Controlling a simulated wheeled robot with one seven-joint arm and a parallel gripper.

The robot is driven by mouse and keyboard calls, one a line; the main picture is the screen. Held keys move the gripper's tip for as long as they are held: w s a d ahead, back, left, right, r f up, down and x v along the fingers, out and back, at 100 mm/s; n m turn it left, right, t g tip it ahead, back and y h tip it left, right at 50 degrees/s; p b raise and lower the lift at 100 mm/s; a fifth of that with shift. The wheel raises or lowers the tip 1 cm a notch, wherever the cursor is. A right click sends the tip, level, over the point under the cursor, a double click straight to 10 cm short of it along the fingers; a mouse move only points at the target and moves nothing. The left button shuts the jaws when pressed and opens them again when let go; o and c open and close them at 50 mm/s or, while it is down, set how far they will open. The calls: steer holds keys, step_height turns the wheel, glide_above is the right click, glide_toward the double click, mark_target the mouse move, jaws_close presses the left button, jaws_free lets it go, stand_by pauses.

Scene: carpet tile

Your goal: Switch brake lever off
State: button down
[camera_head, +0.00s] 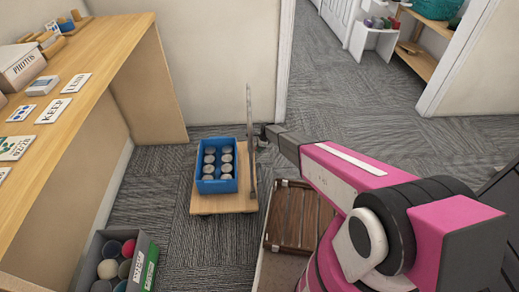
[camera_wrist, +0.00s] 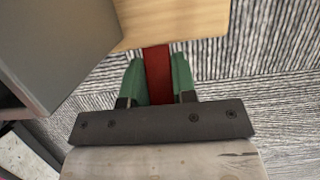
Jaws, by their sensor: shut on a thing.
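A low wooden cart (camera_head: 225,206) stands on the carpet, with a blue crate (camera_head: 208,186) of several cans on it. An upright grey bar (camera_head: 250,125) rises along the cart's right side. My gripper (camera_head: 263,135) is beside this bar in the head view, its fingers small and hard to make out. In the wrist view, the green fingers of my gripper (camera_wrist: 159,82) are shut on a red lever (camera_wrist: 157,70), one on each side. The lever runs up to the edge of a wooden board (camera_wrist: 180,18). Its lower end is hidden behind the gripper body.
A wooden desk (camera_head: 110,60) with cards and boxes stands at the left. A grey bin (camera_head: 146,262) of round items is at the bottom left. A brown slatted crate (camera_head: 292,222) lies right of the cart. Carpet is open toward the doorway.

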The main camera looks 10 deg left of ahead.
steer(key=c, duration=0.9)
jaws_free()
steer(key=v, duration=1.1)
